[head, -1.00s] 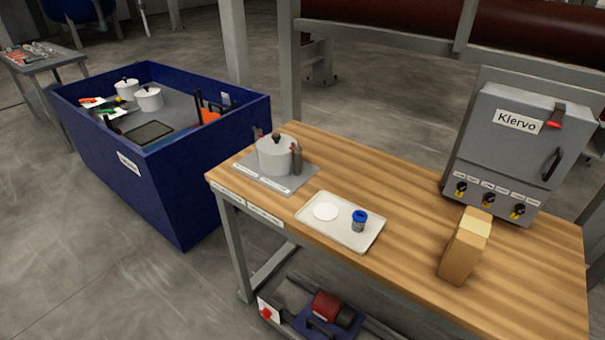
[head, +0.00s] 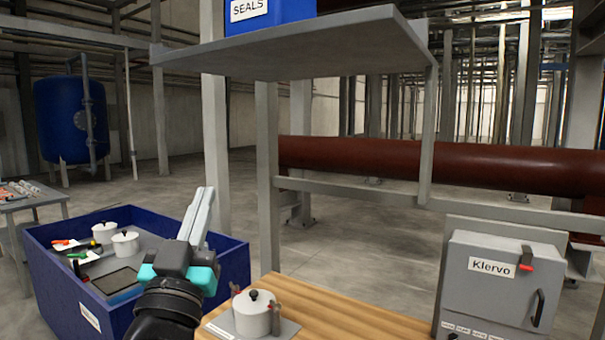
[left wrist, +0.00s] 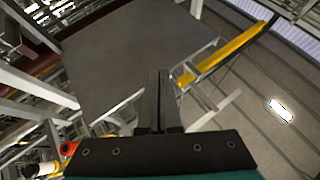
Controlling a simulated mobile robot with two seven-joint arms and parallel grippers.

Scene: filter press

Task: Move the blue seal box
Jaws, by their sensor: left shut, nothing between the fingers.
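The blue seal box (head: 270,14) with a white SEALS label stands on a grey overhead shelf (head: 330,50), near the shelf's left part. Its top is cut off by the head view's upper edge. My left gripper (head: 205,200) is raised in front of the blue bin, below and left of the shelf, apart from the box. Its fingers are together and empty. In the left wrist view the shut fingers (left wrist: 158,85) point up toward a broad dark panel (left wrist: 135,50), which looks like the shelf's underside. The box does not show there. My right gripper is not in view.
A wooden table (head: 350,318) carries a white pot (head: 255,314) and the grey Klervo cabinet (head: 500,285). A large blue bin (head: 235,270) with pots inside stands to the left. Grey posts (head: 215,150) rise near the shelf, and a red-brown pipe (head: 450,168) runs behind.

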